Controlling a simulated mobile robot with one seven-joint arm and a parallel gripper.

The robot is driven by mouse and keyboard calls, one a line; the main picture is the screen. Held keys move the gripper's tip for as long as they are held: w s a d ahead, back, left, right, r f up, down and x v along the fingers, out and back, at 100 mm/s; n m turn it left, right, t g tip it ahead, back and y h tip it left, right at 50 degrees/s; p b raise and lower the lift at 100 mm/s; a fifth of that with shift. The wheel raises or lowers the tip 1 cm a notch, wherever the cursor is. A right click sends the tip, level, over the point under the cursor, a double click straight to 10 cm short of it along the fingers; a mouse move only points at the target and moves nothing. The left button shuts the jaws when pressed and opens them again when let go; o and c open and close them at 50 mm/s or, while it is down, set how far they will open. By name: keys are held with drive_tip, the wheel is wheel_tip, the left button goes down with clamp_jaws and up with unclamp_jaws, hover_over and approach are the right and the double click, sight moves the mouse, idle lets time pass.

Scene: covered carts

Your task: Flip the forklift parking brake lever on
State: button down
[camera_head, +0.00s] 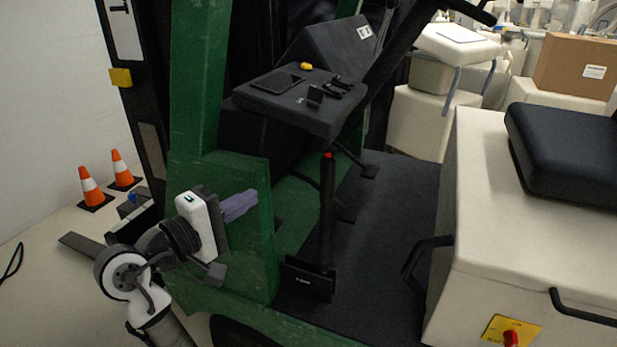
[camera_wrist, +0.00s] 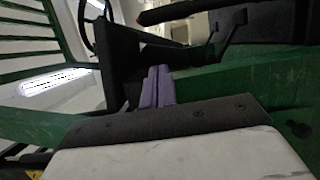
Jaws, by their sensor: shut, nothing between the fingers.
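The parking brake lever (camera_head: 327,212) is a black upright bar with a red button on top. It rises from a black base plate on the forklift floor. My gripper (camera_head: 242,205) has purple fingers, shut and empty. It is left of the lever in the head view, apart from it, by the green body panel. The shut fingers (camera_wrist: 157,88) also show in the wrist view, pointing at the cab. A dark bar with a reddish end shows at the top of the wrist view; I cannot tell if it is the lever.
The green forklift frame (camera_head: 240,245) stands close to my gripper. A dark console (camera_head: 290,100) overhangs the lever's left. A cream seat box (camera_head: 485,220) with a black seat is at the right. The dark floor (camera_head: 385,225) between is clear. Orange cones (camera_head: 90,186) stand at left.

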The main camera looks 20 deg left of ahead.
drive_tip(key=s+d+p+x, duration=0.1)
drive_tip(key=d+p+x, duration=0.1)
drive_tip(key=x, duration=1.1)
drive_tip(key=shift+d+p, duration=0.3)
drive_tip(key=shift+p, duration=0.15)
drive_tip(key=shift+d, duration=0.1)
